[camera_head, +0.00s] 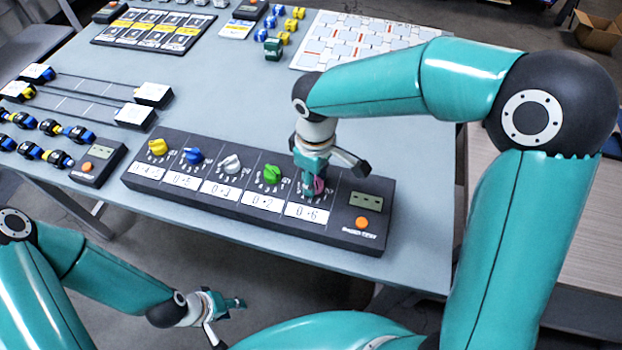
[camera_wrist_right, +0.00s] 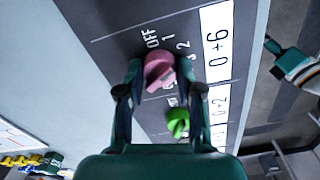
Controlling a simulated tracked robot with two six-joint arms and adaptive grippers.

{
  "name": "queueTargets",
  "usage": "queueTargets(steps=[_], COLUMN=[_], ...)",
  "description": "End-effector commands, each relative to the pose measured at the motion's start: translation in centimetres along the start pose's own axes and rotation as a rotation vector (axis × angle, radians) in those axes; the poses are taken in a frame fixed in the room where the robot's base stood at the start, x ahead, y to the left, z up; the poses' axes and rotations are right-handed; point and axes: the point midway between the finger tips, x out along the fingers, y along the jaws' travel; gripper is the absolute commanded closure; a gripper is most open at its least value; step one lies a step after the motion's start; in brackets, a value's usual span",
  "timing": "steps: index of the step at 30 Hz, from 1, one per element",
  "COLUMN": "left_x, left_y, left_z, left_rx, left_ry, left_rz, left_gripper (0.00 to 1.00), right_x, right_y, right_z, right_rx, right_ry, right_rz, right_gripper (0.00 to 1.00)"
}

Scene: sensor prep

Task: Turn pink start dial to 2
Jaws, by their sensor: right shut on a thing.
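The pink dial (camera_head: 317,186) is the last of a row of dials on the black control panel (camera_head: 345,236), above a label reading 0+6. In the right wrist view the pink dial (camera_wrist_right: 157,70) sits between the two fingertips, with OFF, 1 and 2 printed beside it. My right gripper (camera_head: 314,187) reaches down from above and is shut on the pink dial, partly hiding it in the head view. My left gripper (camera_head: 226,304) is off the table's near edge, away from the panel, with its fingers apart and empty.
A green dial (camera_head: 271,174) is next to the pink one, then white (camera_head: 231,164), blue (camera_head: 194,155) and yellow (camera_head: 157,146) dials. An orange button (camera_head: 361,222) is at the panel's right end.

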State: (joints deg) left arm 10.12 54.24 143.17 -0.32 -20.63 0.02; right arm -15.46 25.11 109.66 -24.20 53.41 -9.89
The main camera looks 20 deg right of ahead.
Motion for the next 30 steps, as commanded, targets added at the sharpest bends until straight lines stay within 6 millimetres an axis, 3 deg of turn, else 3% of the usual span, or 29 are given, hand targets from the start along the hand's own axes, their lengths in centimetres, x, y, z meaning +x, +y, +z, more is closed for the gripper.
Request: queueTargets(steps=[12,13,17,30], left_x=[-0.01,-0.01,0.0,-0.03], left_y=[0.0,0.0,0.0,0.01], left_z=[0.0,0.0,0.0,0.0], left_rx=[0.0,0.0,0.0,0.0], left_ry=[0.0,0.0,0.0,0.0], left_rz=[0.0,0.0,0.0,0.0], left_gripper=[0.6,0.6,0.6,0.6], right_x=[-0.33,-0.33,-0.27,-0.7], right_y=[0.39,0.39,0.31,0.13], right_z=[-0.12,-0.12,-0.09,-0.07], right_rx=[0.009,0.009,0.008,0.007], right_ry=[0.008,0.008,0.006,0.003], right_rz=[0.01,0.01,0.008,0.004], right_gripper=[0.99,0.62,0.41,0.39])
